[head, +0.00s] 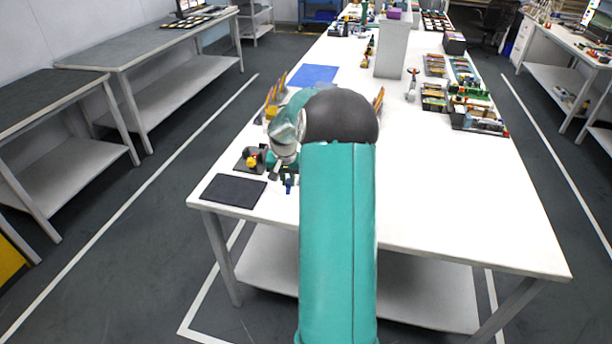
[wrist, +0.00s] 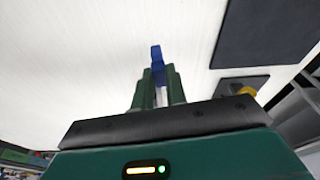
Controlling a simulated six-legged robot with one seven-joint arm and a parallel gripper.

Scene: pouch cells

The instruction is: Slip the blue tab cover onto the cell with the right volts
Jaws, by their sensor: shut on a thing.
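My gripper (wrist: 158,78) is shut on the blue tab cover (wrist: 156,54), which sticks out past the fingertips over the white table. In the head view my gripper (head: 288,177) is above the table's near left part, and the small blue cover (head: 289,186) shows at its tip. Orange-yellow upright pieces that look like pouch cells show left (head: 274,97) and right (head: 379,97) of my arm, partly hidden by it. No voltage reading is legible, and the cover is apart from them.
A dark mat (head: 233,190) lies at the table's near left corner. A dark plate with a yellow knob (head: 252,162) is beside my gripper. A blue mat (head: 313,75), grey pillar (head: 391,48) and parts trays (head: 477,117) stand farther back. The table's right front is clear.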

